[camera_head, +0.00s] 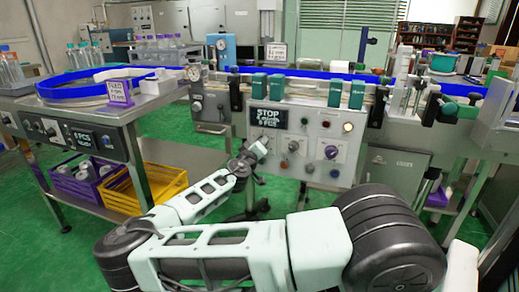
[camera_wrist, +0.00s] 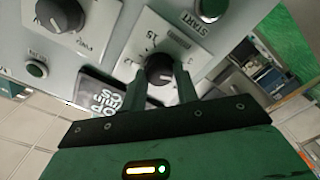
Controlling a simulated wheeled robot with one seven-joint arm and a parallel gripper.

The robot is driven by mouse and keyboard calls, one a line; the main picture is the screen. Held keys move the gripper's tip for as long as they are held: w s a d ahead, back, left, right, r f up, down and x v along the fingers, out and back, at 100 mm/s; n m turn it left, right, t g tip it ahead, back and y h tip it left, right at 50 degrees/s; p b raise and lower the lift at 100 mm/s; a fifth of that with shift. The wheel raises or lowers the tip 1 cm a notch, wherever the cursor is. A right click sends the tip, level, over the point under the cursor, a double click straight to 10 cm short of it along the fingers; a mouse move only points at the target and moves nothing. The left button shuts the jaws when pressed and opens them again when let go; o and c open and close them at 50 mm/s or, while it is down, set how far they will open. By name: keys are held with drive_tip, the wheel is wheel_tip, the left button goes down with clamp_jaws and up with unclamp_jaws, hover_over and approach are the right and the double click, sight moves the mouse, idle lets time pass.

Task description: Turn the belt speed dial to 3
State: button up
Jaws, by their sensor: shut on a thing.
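The dial (camera_wrist: 160,67) is a round black knob on a white scale plate, seen in the wrist view. My gripper (camera_wrist: 160,80) has its two fingers on either side of this knob, shut on it. The plate's small lettering is tilted and partly hidden, so I cannot read the setting. In the head view my gripper (camera_head: 256,150) is at the grey control panel (camera_head: 300,178), below the dark display (camera_head: 268,117), and hides the dial there. The display shows STOP on its top line. It also shows partly in the wrist view (camera_wrist: 103,108).
A second black dial (camera_wrist: 60,14) and a START button (camera_wrist: 211,9) sit near the held dial. The panel has several other buttons and a large dial (camera_head: 331,152). A blue-edged conveyor runs above the panel. A side table (camera_head: 120,118) and yellow crate (camera_head: 160,188) stand left.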

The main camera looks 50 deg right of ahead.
drive_tip(key=n, duration=0.4)
drive_tip(key=shift+n, duration=0.3)
idle(0.5)
drive_tip(key=o, duration=1)
drive_tip(key=shift+a, duration=0.1)
drive_tip(key=shift+a, duration=0.1)
drive_tip(key=shift+v, duration=8.55)
